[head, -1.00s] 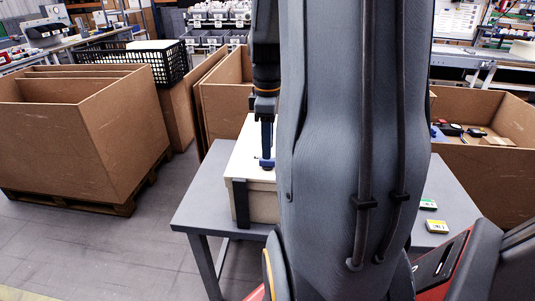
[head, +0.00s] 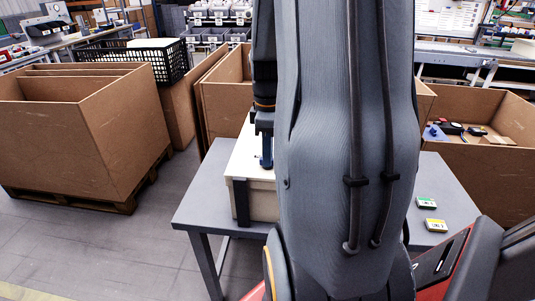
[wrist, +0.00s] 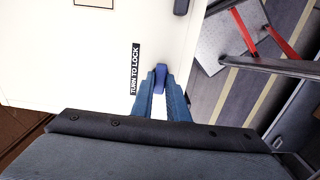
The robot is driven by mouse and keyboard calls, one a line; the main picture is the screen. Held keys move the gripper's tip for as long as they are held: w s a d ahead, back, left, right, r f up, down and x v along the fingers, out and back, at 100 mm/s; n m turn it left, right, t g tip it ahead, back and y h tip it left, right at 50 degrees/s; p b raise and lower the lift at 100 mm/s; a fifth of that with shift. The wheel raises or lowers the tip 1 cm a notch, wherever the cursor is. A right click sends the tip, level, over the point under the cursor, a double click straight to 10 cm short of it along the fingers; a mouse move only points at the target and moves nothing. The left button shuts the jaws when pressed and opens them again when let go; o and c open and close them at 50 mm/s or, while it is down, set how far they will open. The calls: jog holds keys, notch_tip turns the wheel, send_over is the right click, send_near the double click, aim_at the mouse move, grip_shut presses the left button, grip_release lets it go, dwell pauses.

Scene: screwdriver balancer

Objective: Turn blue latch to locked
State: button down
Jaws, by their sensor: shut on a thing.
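The blue latch (wrist: 160,77) is on the white top of a box (wrist: 80,50), just right of a black "TURN TO LOCK" label (wrist: 135,69) in the wrist view. There its visible part stands nearly in line with the label. My gripper (wrist: 163,86) has its two blue fingers closed around the latch, and the fingers hide part of it. In the head view my gripper (head: 266,158) points down at the top of the box (head: 262,193), and the latch cannot be told apart from the fingers. My arm hides the right part of the box.
The box stands on a grey table (head: 205,205). A green-marked block (head: 426,203) and a yellow-marked block (head: 436,225) lie on the table's right side. Large brown cartons stand to the left (head: 80,130) and right (head: 490,165). A dark piece (wrist: 181,6) is near the box edge.

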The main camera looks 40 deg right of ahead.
jog(key=m+p, duration=0.2)
jog(key=m, duration=0.2)
jog(key=shift+r, duration=0.1)
jog(key=m+p, duration=0.2)
jog(key=m, duration=0.3)
jog(key=m+p, duration=0.1)
jog(key=m, duration=0.3)
jog(key=shift+m, duration=0.3)
jog(key=shift+m+p, duration=0.5)
jog(key=shift+m, duration=1.6)
jog(key=c, duration=1.7)
grip_release()
